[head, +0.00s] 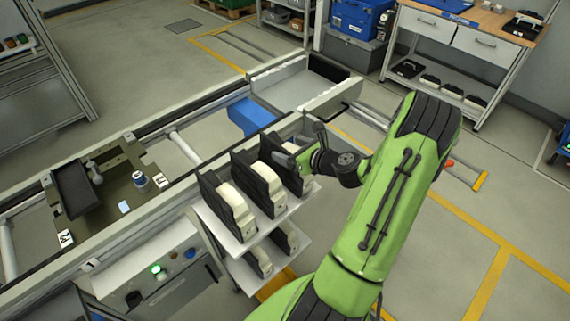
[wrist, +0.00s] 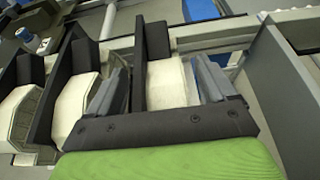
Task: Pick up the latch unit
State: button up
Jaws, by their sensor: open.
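Cream and black latch units stand in a row on the upper shelf of a small rack; the near one (head: 235,212) and the middle one (head: 259,188) are plain in the head view. My gripper (head: 287,157) is at the far end of this row, over the farthest unit. In the wrist view my gripper (wrist: 160,84) is open, with one grey finger on either side of a cream unit (wrist: 168,82). I cannot tell whether the fingers touch it. My wrist and the black plates partly hide this unit in the head view.
More units sit on the lower shelf (head: 288,240). A conveyor line (head: 140,240) runs behind the rack, carrying a dark fixture plate (head: 105,200). A grey panel (wrist: 282,90) stands close to the right finger. A blue bin (head: 250,115) lies beyond.

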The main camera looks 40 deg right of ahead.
jog(key=shift+w+f, duration=0.15)
jog(key=shift+w, duration=0.2)
jog(key=shift+s, duration=0.15)
